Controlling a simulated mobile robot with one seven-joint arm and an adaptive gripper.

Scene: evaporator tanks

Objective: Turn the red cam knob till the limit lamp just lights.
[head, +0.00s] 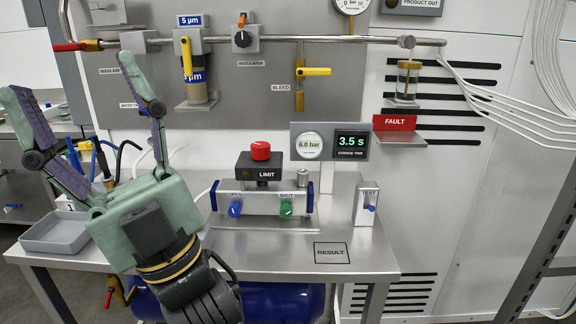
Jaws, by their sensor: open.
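The red cam knob (261,150) sits on top of a dark block labelled LIMIT (259,168), on the bench unit in the middle of the table. A small dark spot (246,174) on the block's left front may be the limit lamp; it looks unlit, though it is too small to be sure. My gripper (70,75) is at the left, its two fingers spread wide and pointing up. It is empty, and well left of the knob, apart from it.
The unit has a blue knob (235,208) and a green knob (287,208). A TEST box (366,204) stands at the right, behind the RESULT square (331,253). A grey tray (57,232) is at the left. A pipe (340,40) with valves runs above.

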